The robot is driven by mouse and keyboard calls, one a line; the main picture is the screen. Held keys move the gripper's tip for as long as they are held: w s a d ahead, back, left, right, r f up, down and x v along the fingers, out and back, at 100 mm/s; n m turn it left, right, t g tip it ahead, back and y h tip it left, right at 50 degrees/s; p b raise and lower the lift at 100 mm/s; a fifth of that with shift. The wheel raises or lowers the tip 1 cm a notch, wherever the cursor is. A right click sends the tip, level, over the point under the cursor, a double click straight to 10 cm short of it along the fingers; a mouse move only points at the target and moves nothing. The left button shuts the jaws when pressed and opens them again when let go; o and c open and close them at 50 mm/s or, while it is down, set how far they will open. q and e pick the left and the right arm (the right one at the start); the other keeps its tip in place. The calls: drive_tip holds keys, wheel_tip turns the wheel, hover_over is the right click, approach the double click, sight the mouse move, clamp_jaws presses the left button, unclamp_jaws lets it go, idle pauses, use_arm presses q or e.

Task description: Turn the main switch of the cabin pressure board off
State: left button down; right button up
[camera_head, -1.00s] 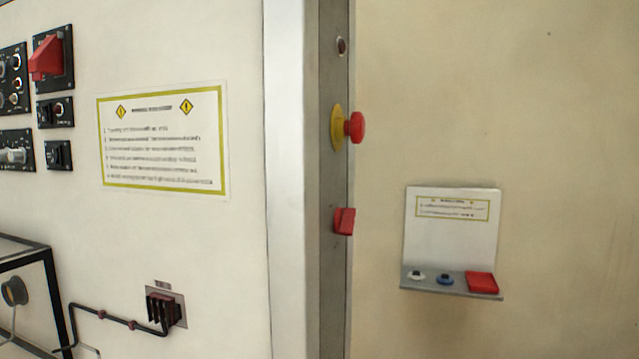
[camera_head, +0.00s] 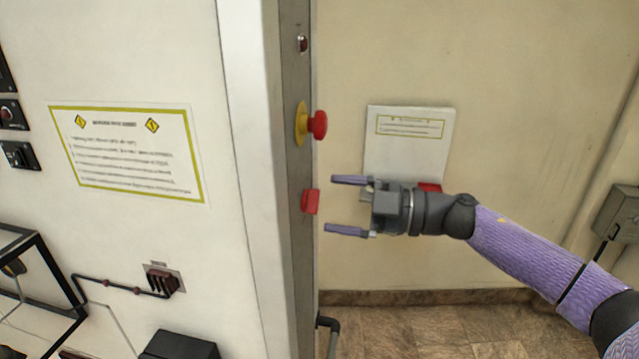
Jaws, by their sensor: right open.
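A red switch (camera_head: 310,201) sits on the narrow grey edge panel (camera_head: 291,160), below a red mushroom button (camera_head: 319,125) on a yellow base. I cannot tell from any label which control is the main switch. My right gripper (camera_head: 347,205) is open, its two purple fingers pointing left toward the red switch, one above and one below its height. A gap shows between the fingertips and the switch, and nothing is between the fingers. My left gripper is not in view.
A warning sign (camera_head: 128,155) is on the white wall at left. A grey box (camera_head: 615,213) is on the right wall. A pipe handle (camera_head: 329,325) stands low by the panel.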

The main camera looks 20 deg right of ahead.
sight(318, 202)
drive_tip(key=x, duration=0.2)
drive_tip(key=shift+w+a+r+p, duration=0.15)
drive_tip(key=shift+w+a+p, duration=0.1)
drive_tip(key=shift+p, duration=0.1)
drive_tip(key=shift+w+a, duration=0.1)
drive_tip(key=shift+a, duration=0.1)
clamp_jaws()
drive_tip(key=shift+f, duration=0.2)
